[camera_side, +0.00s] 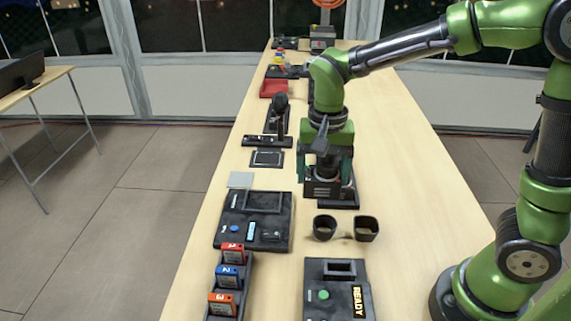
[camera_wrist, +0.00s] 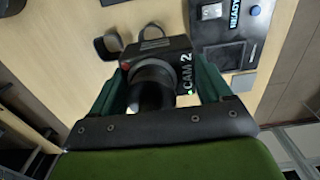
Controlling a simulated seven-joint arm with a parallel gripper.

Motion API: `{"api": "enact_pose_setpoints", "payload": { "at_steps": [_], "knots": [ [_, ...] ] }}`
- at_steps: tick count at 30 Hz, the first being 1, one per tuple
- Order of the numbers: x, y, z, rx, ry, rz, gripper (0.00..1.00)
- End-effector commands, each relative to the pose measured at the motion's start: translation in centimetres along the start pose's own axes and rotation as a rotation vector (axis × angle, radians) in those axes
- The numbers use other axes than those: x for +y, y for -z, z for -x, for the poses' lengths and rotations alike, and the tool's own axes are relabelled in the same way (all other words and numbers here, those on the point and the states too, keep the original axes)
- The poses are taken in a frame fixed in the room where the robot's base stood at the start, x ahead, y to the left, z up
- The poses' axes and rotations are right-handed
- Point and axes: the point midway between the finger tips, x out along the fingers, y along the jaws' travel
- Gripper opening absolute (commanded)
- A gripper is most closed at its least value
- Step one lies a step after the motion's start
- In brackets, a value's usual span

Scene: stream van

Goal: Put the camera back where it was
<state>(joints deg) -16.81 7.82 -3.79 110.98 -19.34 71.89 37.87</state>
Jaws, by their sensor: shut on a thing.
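The camera (camera_side: 322,189) is a dark boxy body with a round lens barrel, marked "CAM 2" in the wrist view (camera_wrist: 178,52). My gripper (camera_side: 327,172) points down over the table and is shut on it. In the wrist view the two green fingers of my gripper (camera_wrist: 160,88) are on either side of the camera. A dark flat plate (camera_side: 340,203) lies just below the camera; I cannot tell whether they touch. An empty dark square pad (camera_side: 267,159) with a light outline lies to the left.
Two dark cups (camera_side: 324,228) (camera_side: 366,229) stand close in front. A panel reading "READY" (camera_side: 338,290) is at the near end. A control box (camera_side: 253,220) and a rack with numbered cartridges (camera_side: 229,285) are at left. A dark stand (camera_side: 280,115) rises behind. The table's right side is clear.

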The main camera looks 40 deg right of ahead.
Motion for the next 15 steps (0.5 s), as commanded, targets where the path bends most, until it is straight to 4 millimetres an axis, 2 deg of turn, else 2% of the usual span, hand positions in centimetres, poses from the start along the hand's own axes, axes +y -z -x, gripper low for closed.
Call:
{"api": "enact_pose_setpoints", "payload": {
  "at_steps": [1,7,15],
  "knots": [
    [-0.1,0.1,1.3,0.005,0.006,0.001,0.17],
    [0.0,0.4,4.3,0.001,0.002,-0.004,0.17],
    [-0.1,6.2,4.4,-0.003,0.000,-0.011,0.17]
  ]
}}
